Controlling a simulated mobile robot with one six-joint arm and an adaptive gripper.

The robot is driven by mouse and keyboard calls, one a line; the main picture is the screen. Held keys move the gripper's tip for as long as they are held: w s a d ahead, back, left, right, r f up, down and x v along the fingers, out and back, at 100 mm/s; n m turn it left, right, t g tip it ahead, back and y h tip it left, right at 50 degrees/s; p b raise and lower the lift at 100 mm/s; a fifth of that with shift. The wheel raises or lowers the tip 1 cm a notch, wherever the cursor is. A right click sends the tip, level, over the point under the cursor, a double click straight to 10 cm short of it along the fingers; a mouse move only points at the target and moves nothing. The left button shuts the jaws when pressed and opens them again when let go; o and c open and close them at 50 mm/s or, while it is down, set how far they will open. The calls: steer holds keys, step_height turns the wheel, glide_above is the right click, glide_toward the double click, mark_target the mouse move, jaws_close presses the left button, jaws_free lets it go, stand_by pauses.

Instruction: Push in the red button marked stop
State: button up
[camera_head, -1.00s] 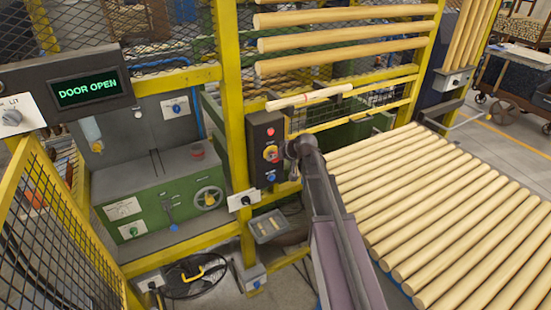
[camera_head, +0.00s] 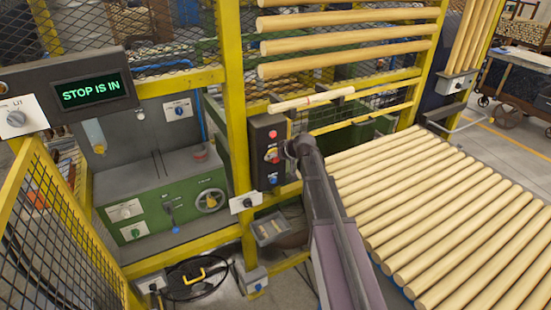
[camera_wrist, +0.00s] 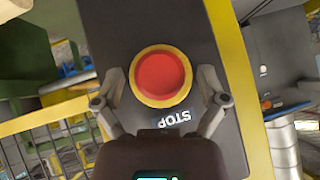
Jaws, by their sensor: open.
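The red stop button (camera_wrist: 161,76) with its yellow ring fills the middle of the wrist view, on a dark control box with the word STOP beside it. In the head view the button (camera_head: 271,154) is partly hidden by my gripper. My gripper (camera_wrist: 164,88) is open, its two fingers on either side of the button's ring. Whether the palm touches the button cannot be told.
The control box (camera_head: 265,125) also carries a small red part above and a blue button (camera_head: 272,179) below. A yellow frame post (camera_head: 234,120) stands left of it. A rack of wooden rods (camera_head: 440,210) lies to the right of my arm.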

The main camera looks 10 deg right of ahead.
steer(key=shift+s, duration=0.25)
steer(key=s+f+m+g+h+b, duration=0.1)
steer(key=s+f, duration=0.5)
steer(key=s, duration=0.9)
steer(key=s+f+m+g+h+b, duration=0.1)
steer(key=s+f+g+h+b, duration=0.3)
steer(key=s, duration=1.1)
step_height(320, 180, down, 3)
steer(key=g+b, duration=0.2)
steer(key=shift+d+g, duration=0.2)
steer(key=shift+g, duration=0.2)
steer(key=shift+a, duration=0.1)
